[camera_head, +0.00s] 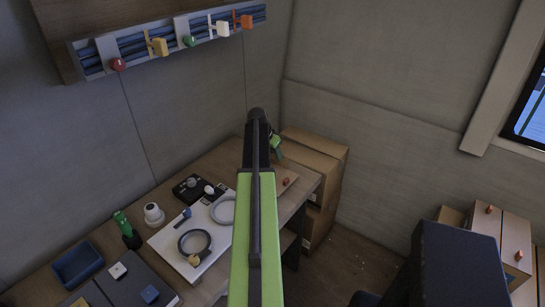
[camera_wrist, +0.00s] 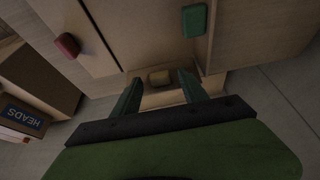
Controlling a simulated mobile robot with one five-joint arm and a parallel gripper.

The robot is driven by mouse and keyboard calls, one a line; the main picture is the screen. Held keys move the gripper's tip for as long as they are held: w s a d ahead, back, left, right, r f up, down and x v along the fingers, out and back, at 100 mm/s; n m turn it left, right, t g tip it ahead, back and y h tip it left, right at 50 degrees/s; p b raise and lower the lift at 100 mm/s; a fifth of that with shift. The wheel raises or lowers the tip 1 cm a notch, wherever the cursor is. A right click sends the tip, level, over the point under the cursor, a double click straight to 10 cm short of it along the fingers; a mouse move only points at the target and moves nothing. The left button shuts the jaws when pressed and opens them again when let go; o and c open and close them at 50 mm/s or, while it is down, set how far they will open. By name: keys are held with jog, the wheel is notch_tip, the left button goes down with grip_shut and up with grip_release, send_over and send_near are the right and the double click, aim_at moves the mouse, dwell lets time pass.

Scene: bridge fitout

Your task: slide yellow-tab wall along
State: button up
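In the head view, a yellow tab (camera_head: 159,46) stands on the blue-slatted wall rail (camera_head: 135,45) at the upper left. My gripper (camera_head: 276,143) is far from it, beyond the desk and partly hidden by my arm. In the wrist view, my gripper (camera_wrist: 160,92) is open, with its two green fingers apart. A small dull yellow block (camera_wrist: 159,77) shows between and just beyond the fingertips, in a pale wooden recess (camera_wrist: 165,98). I see no contact. I cannot tell whether this block belongs to a sliding wall.
In the wrist view, wooden fronts carry a red handle (camera_wrist: 67,45) and a green handle (camera_wrist: 194,20). In the head view, the desk holds a white board with rings (camera_head: 170,241) and a blue tray (camera_head: 77,264); brown boxes (camera_head: 312,150) stand beyond.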

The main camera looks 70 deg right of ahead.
grip_shut()
jog(key=shift+a+f+h+b, duration=0.35)
jog(key=shift+a+h+b, duration=0.1)
jog(key=shift+b, duration=0.35)
jog(key=shift+a, duration=0.1)
jog(key=shift+w+r+h, duration=0.1)
jog(key=shift+r+h, duration=0.1)
jog(key=shift+h, duration=0.05)
grip_release()
jog(key=p+v, duration=0.7)
jog(key=v, duration=0.1)
jog(key=p+v, duration=0.8)
jog(key=v, duration=0.1)
jog(key=shift+w+r, duration=0.15)
jog(key=shift+w, duration=0.1)
